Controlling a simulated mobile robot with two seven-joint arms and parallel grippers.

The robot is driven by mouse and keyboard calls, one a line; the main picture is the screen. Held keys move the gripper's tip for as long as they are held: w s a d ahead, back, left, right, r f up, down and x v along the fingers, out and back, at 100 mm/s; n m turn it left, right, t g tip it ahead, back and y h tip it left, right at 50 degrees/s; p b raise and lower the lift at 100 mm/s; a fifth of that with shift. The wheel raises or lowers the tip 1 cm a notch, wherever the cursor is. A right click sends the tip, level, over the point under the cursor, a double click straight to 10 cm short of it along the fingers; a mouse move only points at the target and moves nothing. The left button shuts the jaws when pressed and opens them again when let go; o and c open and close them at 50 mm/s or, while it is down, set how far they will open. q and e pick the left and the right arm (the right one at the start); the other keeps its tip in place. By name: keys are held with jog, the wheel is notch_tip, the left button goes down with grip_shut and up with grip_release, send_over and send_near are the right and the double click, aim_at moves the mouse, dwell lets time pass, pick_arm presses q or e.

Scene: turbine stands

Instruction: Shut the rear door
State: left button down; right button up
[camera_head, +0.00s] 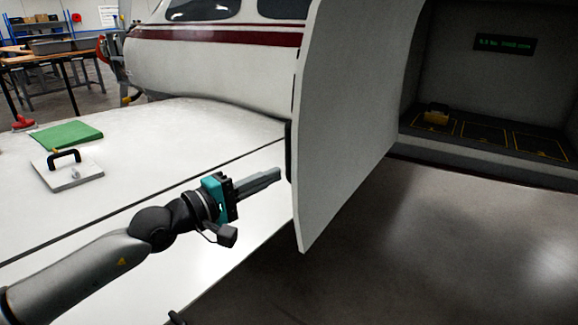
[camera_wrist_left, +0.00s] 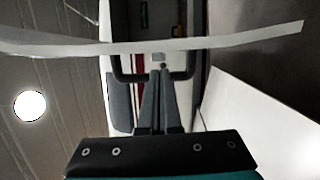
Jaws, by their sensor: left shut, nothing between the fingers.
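The rear door (camera_head: 345,125) is a large, curved white panel. It stands open, swung out beside the white fuselage with the red stripe (camera_head: 215,36). In the left wrist view the door (camera_wrist_left: 80,48) shows nearly edge-on as a pale band. A black U-shaped handle (camera_wrist_left: 122,77) shows below that band. My left gripper (camera_head: 277,172) is shut and empty, its fingertips close to the left of the door's near edge. In the left wrist view its fingers (camera_wrist_left: 158,74) point between the handle's arms; whether they touch is unclear. My right gripper is not in view.
An open bay (camera_head: 480,148) with yellow-marked slots, a yellow object (camera_head: 436,112) and a green-lit display (camera_head: 504,44) lies right of the door. A white wing surface holds a green pad (camera_head: 67,135) and a white plate with black handle (camera_head: 75,174). Floor below right is clear.

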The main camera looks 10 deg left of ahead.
aim_at(289, 169)
pick_arm(q)
jog(key=x, duration=0.5)
jog(key=shift+w+d, duration=0.1)
jog(key=shift+d, duration=0.05)
dwell(0.3)
